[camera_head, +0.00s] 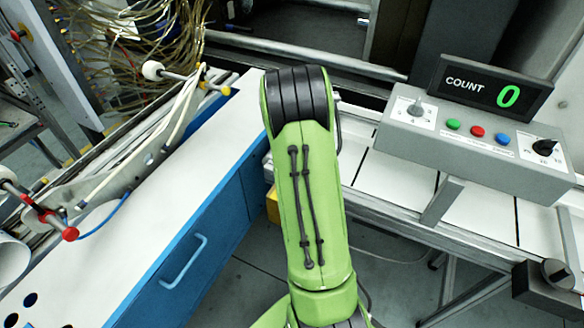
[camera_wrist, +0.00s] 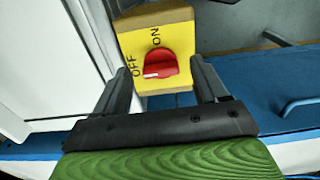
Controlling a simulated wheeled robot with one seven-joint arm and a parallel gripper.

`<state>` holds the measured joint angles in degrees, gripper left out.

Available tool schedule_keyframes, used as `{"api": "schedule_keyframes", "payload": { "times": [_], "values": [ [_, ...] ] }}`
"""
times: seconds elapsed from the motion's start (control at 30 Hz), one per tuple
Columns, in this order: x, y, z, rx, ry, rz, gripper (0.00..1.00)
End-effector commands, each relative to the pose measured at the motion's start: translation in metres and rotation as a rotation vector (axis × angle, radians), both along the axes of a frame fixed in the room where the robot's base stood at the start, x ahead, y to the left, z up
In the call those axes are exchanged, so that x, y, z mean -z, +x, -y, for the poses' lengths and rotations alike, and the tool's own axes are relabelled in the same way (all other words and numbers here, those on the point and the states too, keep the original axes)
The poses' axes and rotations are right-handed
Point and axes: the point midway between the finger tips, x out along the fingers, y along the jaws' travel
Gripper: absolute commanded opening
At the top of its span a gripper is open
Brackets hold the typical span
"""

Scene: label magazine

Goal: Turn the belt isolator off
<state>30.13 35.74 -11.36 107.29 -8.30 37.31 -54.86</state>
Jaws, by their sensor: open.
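The belt isolator (camera_wrist: 184,40) is a yellow box with a red rotary knob (camera_wrist: 160,63) on its face, seen in the wrist view. The words OFF and ON are printed beside the knob, OFF to its left and ON above it. The knob's white mark is at its left end, on the side of OFF. My gripper (camera_wrist: 160,68) is open, with one finger on each side of the knob and a visible gap to it. In the head view my arm hides the gripper; a yellow patch (camera_head: 272,205) shows beside the arm, perhaps the isolator.
A blue cabinet (camera_head: 190,240) with a white top stands left of my arm. A grey control box (camera_head: 470,145) with buttons and a COUNT display (camera_head: 490,88) reading 0 sits on the conveyor frame at right. Cables hang at upper left.

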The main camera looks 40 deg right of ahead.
Motion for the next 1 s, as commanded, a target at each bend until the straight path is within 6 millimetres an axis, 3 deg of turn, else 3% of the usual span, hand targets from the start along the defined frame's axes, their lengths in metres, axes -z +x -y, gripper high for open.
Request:
{"api": "schedule_keyframes", "payload": {
  "times": [0.3,0.5,0.67,1.0],
  "values": [
    [-0.092,0.001,0.001,-0.001,-0.004,0.007,0.72],
    [-0.136,0.001,0.000,0.000,-0.004,0.005,0.72],
    [-0.149,0.000,0.000,-0.001,-0.002,0.003,0.72],
    [-0.148,0.000,0.000,-0.001,-0.001,0.003,0.72]
  ]
}}
